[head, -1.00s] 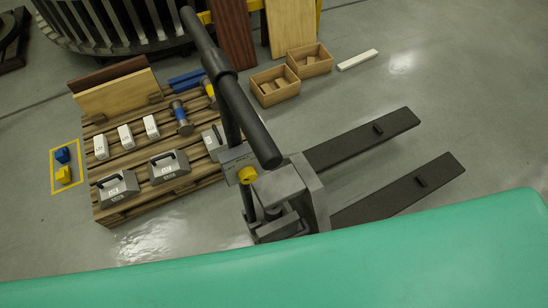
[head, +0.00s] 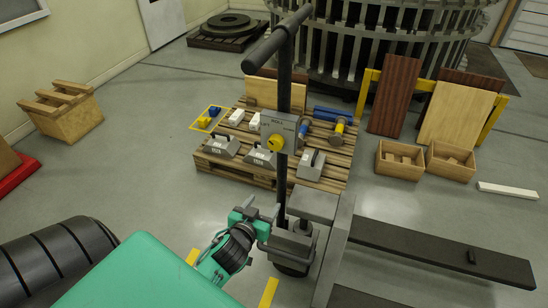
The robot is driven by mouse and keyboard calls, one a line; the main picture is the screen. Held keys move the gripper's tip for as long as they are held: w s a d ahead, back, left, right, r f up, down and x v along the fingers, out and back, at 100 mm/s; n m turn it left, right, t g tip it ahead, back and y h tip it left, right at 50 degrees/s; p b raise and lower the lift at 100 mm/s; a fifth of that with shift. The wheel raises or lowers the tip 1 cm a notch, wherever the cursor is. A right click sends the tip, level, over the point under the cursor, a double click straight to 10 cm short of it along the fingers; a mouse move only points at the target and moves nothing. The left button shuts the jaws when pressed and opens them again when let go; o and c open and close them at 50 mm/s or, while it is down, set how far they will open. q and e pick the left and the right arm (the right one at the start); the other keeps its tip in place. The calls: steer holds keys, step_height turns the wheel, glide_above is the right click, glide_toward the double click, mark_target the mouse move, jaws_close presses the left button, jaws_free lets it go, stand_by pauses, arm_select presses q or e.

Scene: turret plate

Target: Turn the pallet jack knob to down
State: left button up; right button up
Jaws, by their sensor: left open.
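The pallet jack (head: 283,100) stands in front of me, with its dark handle bar at the top and its pump body below. The yellow knob (head: 275,142) sits on a grey label plate on the handle column. My left gripper (head: 263,208), with a green and black wrist, is below and slightly left of the knob, near the column. It is open, points upward and is apart from the knob. My right gripper is not in view.
Behind the jack is a wooden pallet (head: 238,178) with grey weights, white blocks and blue parts. Two wooden boxes (head: 400,172) stand on the right. The jack's dark forks (head: 450,250) stretch right. A wooden crate (head: 62,112) stands left. Open floor lies between it and the pallet.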

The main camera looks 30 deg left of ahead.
mark_target(274, 146)
arm_select(q)
step_height(274, 146, up, 12)
steer(key=s+n+t+y+b, duration=0.1)
steer(key=s+t+b, duration=0.1)
steer(key=t, duration=0.1)
steer(key=x, duration=0.4)
steer(key=p+x, duration=0.1)
steer(key=x, duration=0.8)
steer(key=shift+w+a+f+p, duration=0.15)
steer(key=shift+a+f+p, duration=0.05)
steer(key=shift+a+p, duration=0.2)
steer(key=shift+w+a, duration=0.15)
steer(key=shift+w, duration=0.15)
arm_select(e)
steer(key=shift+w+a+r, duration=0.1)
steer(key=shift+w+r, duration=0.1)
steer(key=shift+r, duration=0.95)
arm_select(q)
steer(key=shift+c, duration=0.4)
steer(key=c, duration=0.9)
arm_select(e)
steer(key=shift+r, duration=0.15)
